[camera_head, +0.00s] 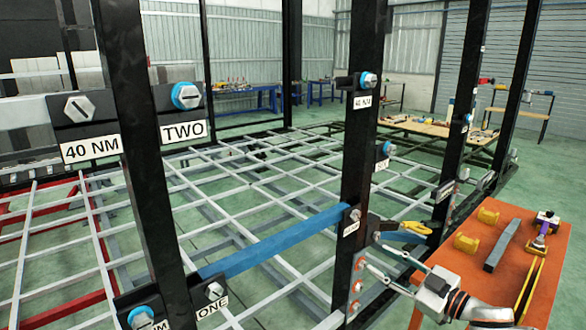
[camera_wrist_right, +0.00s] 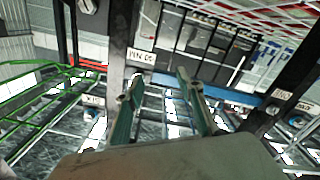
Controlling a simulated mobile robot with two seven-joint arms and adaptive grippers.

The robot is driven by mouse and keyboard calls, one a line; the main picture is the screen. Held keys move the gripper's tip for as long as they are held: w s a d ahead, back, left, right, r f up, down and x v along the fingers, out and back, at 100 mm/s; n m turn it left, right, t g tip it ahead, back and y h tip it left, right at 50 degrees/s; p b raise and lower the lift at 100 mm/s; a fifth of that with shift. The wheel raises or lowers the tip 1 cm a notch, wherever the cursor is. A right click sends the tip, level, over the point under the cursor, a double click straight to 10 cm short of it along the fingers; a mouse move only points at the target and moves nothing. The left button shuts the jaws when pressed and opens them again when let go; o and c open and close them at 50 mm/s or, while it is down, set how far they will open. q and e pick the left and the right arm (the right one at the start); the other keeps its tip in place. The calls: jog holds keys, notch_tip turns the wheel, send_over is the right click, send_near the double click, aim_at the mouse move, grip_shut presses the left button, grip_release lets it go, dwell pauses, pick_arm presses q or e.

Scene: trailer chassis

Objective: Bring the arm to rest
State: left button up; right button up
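My right arm (camera_head: 482,308) comes in from the lower right of the head view, above the orange table. Its right gripper (camera_head: 370,252) reaches toward the black upright post in the middle, near the blue bar's right end. In the right wrist view, the two greenish fingers of my right gripper (camera_wrist_right: 159,76) stand well apart with nothing between them. I cannot tell whether a finger touches the post. My left arm and left gripper are not in view.
Black posts (camera_head: 362,120) carry bolts and labels. A blue bar (camera_head: 270,243) spans two posts above a grey grid frame (camera_head: 240,185). The orange table (camera_head: 490,275) holds yellow blocks (camera_head: 488,216), a grey bar (camera_head: 502,245) and tools. A yellow-and-black object (camera_head: 414,229) shows beside the gripper.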

jog(key=s+a+f+m+g+h, duration=0.1)
jog(key=s+a+f+m+h, duration=0.2)
jog(key=s+f, duration=0.8)
jog(key=s+a+f+m+h, duration=0.35)
jog(key=s+f, duration=0.45)
jog(key=f, duration=0.5)
jog(key=s+d+f+m+g+h, duration=0.1)
jog(key=s+f, duration=0.3)
jog(key=s, duration=0.2)
jog(key=s+d+f+m+g+h, duration=0.1)
jog(key=s+f, duration=0.3)
jog(key=s, duration=0.3)
jog(key=shift+d+f+g, duration=0.35)
jog(key=shift+g, duration=0.05)
